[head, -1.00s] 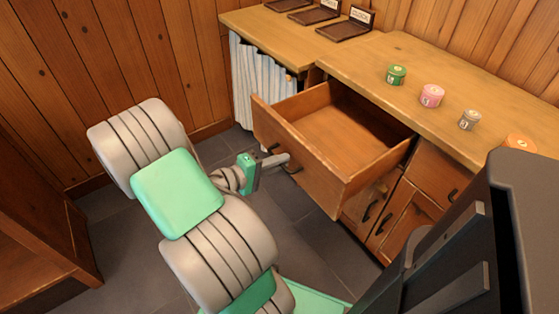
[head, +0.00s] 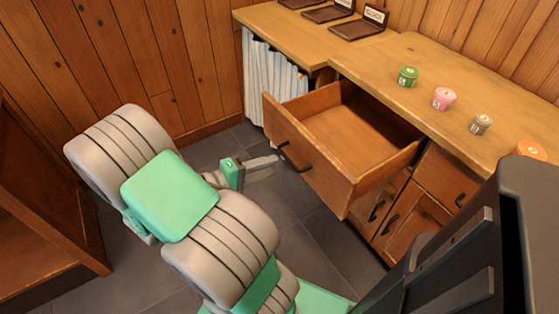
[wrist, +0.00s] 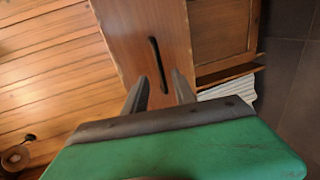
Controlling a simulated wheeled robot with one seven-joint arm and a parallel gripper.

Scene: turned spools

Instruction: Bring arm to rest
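My arm reaches from the lower middle of the head view, its grey and green links bent to the left. My gripper (head: 270,161) is beside the front of the pulled-out wooden drawer (head: 312,165). In the wrist view its two dark fingers (wrist: 160,82) stand apart with nothing between them. The dark drawer handle (wrist: 159,64) is ahead of the fingertips in that view, apart from them. The handle also shows in the head view (head: 293,158), just right of my gripper. The drawer looks empty inside.
On the counter (head: 420,55) stand a green spool (head: 408,77), a pink spool (head: 444,99), a grey spool (head: 481,125) and an orange spool (head: 530,150). Dark trays (head: 358,28) with labels lie at the back. A wooden cabinet (head: 45,215) stands at left. Tiled floor between is clear.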

